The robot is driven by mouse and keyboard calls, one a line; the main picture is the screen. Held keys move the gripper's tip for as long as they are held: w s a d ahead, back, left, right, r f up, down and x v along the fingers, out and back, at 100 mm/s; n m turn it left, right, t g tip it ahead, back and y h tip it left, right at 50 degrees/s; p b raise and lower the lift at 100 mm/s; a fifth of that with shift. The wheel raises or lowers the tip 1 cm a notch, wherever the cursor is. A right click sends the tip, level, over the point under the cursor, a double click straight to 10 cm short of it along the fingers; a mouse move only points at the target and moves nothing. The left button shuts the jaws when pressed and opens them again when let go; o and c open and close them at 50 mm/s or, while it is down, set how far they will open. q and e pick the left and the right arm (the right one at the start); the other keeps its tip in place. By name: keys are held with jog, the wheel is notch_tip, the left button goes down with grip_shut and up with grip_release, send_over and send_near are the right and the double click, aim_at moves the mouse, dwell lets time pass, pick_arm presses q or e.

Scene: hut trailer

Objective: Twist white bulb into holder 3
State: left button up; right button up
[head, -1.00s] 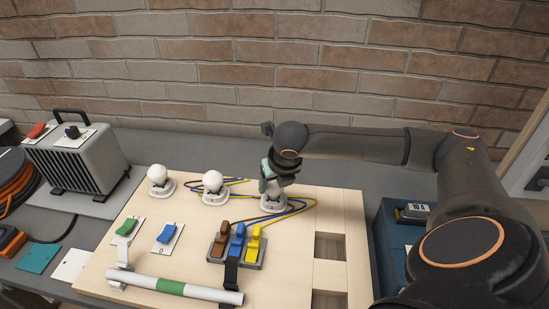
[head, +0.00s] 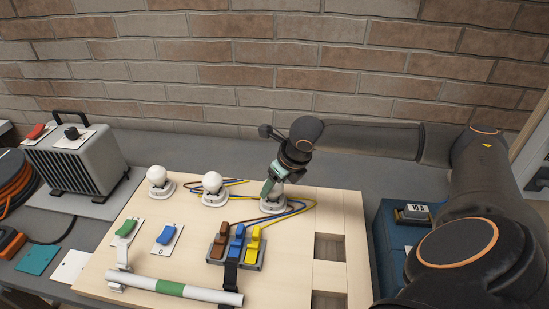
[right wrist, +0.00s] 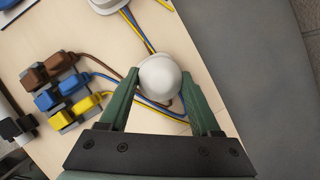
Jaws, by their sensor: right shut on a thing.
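Three bulb holders stand in a row along the back of the wooden board. The left holder (head: 161,189) and the middle holder (head: 214,199) each bear a white bulb. My right gripper (head: 270,187) is at the rightmost holder (head: 273,205), reaching down from above, tilted. In the right wrist view its green fingers (right wrist: 161,98) are shut around the sides of a white bulb (right wrist: 160,76). In the head view the gripper mostly hides this bulb, and I cannot tell how deep it sits in the holder. My left gripper is not in view.
Brown, blue and yellow lever connectors (head: 236,243) with wires lie in front of the rightmost holder. Green (head: 125,229) and blue (head: 166,236) switches and a white tube (head: 172,288) are on the board. A grey heater (head: 80,160) stands left. The brick wall is behind.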

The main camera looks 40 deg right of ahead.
jog(key=shift+n+y, duration=0.3)
jog(key=shift+n, duration=0.4)
jog(key=o, duration=1.1)
jog(key=shift+c, duration=0.2)
jog(key=v, duration=1.2)
jog(key=shift+r, duration=0.25)
jog(key=shift+s, duration=0.1)
